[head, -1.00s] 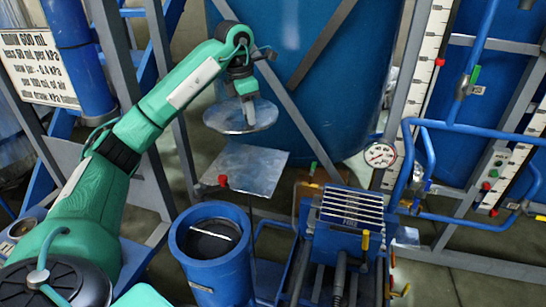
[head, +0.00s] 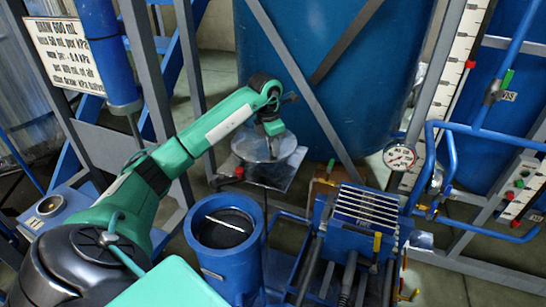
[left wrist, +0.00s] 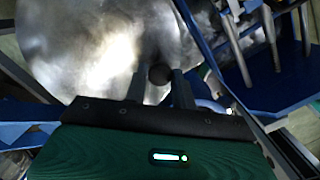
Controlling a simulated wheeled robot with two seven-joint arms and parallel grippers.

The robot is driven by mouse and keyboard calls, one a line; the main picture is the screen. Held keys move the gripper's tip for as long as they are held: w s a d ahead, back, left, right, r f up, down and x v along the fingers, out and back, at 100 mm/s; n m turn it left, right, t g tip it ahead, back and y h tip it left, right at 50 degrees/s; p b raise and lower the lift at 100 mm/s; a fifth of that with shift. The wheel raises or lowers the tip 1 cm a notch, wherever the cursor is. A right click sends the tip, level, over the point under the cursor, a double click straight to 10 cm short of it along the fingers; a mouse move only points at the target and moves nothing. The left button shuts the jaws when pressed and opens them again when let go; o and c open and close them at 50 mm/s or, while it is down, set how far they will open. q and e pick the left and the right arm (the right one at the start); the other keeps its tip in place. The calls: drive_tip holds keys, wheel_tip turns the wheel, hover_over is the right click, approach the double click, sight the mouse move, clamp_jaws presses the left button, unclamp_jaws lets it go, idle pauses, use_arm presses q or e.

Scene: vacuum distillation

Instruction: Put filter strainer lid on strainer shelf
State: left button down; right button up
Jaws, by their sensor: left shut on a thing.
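The filter strainer lid (head: 252,149) is a round, shiny metal disc. My left gripper (head: 273,148) is shut on its handle and holds it level over the strainer shelf. The lid also fills the upper left of the left wrist view (left wrist: 85,50), with a dark round knob between the fingers (left wrist: 160,78). The strainer shelf (head: 283,182) is a flat metal plate, mostly hidden beneath the lid. I cannot tell whether the lid touches it. The blue strainer (head: 216,262) stands in front, open at the top, with a pale bar across its inside. My right gripper is not in view.
A large blue tank (head: 330,80) stands behind the shelf, with grey diagonal braces in front. To the right are a pressure gauge (head: 399,156), blue pipes and a blue slatted unit (head: 365,215). A white sign (head: 65,52) hangs at upper left.

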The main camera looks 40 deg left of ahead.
sight(273, 159)
use_arm(q)
wheel_tip(273, 159, down, 2)
drive_tip(key=shift+f, duration=0.1)
wheel_tip(273, 159, down, 3)
drive_tip(key=shift+p, duration=0.6)
drive_tip(key=shift+f, duration=0.25)
drive_tip(key=c, duration=1.1)
unclamp_jaws()
drive_tip(key=shift+c, duration=0.2)
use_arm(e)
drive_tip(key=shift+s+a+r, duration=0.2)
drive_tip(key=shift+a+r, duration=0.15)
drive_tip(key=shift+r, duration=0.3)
